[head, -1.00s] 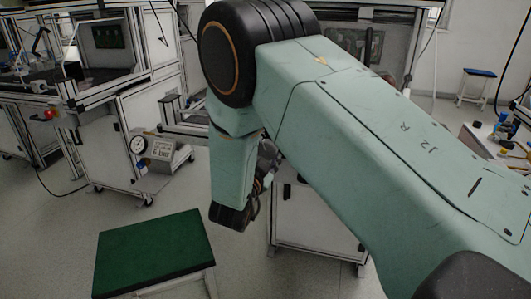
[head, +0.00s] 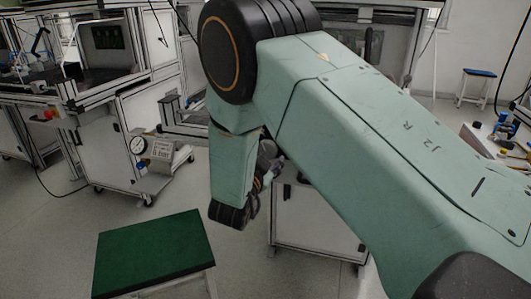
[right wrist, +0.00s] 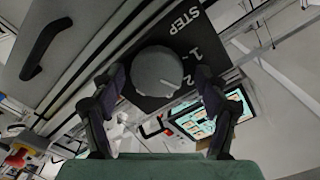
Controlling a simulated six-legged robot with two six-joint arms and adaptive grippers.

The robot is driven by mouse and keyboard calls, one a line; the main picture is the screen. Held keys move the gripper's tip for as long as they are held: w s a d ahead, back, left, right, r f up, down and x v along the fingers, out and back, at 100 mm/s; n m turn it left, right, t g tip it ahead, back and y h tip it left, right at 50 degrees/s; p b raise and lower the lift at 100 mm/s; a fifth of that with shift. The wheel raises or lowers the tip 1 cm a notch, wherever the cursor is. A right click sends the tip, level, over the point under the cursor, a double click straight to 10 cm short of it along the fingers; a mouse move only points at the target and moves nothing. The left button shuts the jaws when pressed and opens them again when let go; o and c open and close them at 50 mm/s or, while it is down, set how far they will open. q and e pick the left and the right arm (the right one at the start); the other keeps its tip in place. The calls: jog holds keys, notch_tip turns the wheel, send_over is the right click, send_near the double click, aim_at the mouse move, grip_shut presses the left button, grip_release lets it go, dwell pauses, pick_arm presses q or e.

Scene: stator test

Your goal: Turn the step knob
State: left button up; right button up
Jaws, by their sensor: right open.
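The step knob (right wrist: 157,70) is a round grey dial on a dark panel (right wrist: 196,33) marked STEP, with numbers 1 and 2 beside it. My right gripper (right wrist: 159,76) is open in the right wrist view. One finger is left of the knob and the other right of it, so the knob shows between the fingertips. I cannot tell whether they touch it. In the head view, my right gripper (head: 268,172) shows partly behind my own arm, and the knob is hidden. My left gripper is not in view.
A black handle (right wrist: 45,48) is left of the knob, and a lit screen (right wrist: 212,118) lies below right.

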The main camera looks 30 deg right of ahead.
notch_tip(320, 180, up, 10)
jog(key=shift+f, duration=0.25)
dwell(0.3)
